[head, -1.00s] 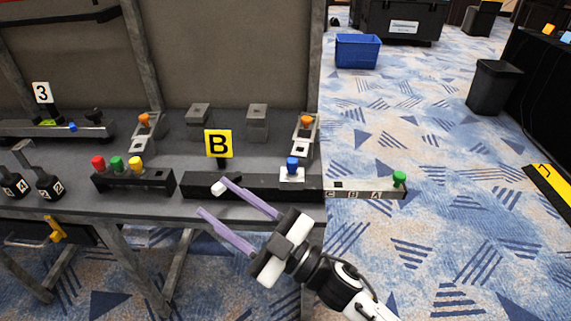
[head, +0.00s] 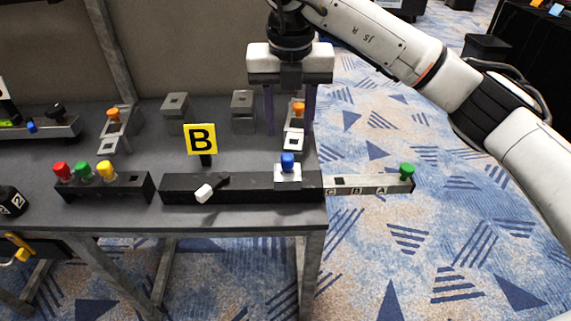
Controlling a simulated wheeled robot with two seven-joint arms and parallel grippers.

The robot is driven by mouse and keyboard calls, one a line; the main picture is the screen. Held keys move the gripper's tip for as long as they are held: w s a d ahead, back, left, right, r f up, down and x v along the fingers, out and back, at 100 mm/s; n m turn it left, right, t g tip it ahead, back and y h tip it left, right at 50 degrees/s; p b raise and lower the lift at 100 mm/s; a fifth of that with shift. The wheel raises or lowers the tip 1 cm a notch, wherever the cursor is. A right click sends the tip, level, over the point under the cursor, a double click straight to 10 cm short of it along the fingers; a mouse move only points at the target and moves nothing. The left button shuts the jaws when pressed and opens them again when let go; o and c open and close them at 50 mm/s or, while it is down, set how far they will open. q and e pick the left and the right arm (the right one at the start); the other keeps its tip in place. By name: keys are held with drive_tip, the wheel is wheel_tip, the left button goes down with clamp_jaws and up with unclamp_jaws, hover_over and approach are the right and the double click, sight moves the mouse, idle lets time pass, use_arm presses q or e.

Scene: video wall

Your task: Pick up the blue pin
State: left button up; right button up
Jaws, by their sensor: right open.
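The blue pin (head: 287,161) stands upright in a small light block (head: 288,179) at the right end of the long black bar (head: 250,189) on the table. My right gripper (head: 289,132) points down with its two purple fingers apart and nothing held between them. In the picture its fingertips show above the blue pin, on either side of the orange pin (head: 298,109); how far off they are in depth is hard to tell. My left gripper is not in view.
Red, green and yellow pins (head: 106,169) stand in a rack at left. A rail with a green pin (head: 406,170) sticks out right of the table (head: 230,216).

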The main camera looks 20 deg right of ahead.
sight(287, 157)
drive_tip(key=f, duration=1)
drive_tip(key=shift+w, duration=0.35)
drive_tip(key=shift+a, duration=0.1)
drive_tip(key=shift+r, duration=0.1)
clamp_jaws()
